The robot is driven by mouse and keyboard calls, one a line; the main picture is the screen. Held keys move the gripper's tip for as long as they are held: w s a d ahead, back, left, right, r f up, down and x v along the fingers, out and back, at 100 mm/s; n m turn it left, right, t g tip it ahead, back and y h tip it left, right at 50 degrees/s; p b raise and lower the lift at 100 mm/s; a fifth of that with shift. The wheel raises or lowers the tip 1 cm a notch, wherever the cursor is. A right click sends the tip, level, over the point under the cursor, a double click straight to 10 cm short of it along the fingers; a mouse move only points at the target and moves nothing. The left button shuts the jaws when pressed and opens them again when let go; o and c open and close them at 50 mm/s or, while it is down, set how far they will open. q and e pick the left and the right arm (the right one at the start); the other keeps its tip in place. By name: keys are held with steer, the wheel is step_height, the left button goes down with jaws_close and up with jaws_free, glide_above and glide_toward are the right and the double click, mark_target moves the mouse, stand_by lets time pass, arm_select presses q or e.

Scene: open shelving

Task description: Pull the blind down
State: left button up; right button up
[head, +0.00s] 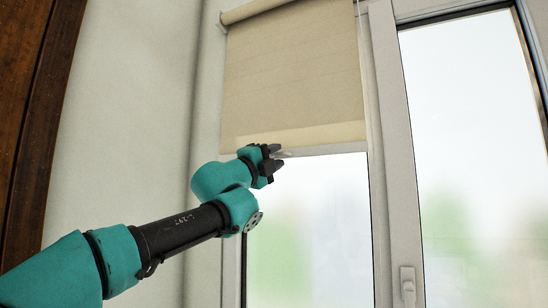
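A beige roller blind (293,78) hangs from its roll at the top of the left window pane and covers about the upper half of it. Its lighter bottom edge (310,135) runs across the pane. My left gripper (280,158) is at the left part of this bottom edge, with its dark fingers pointing right. A small pale piece shows between the fingers, and I cannot tell whether they grip it. My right gripper is out of view.
The lower left pane (308,230) is uncovered. A white window frame post (394,150) with a handle (408,288) stands to the right, beside a second bare pane (475,150). A dark wooden piece (35,110) is at the far left, next to a pale wall (130,120).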

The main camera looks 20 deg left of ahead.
arm_select(q)
jaws_close()
stand_by(0.3)
stand_by(0.3)
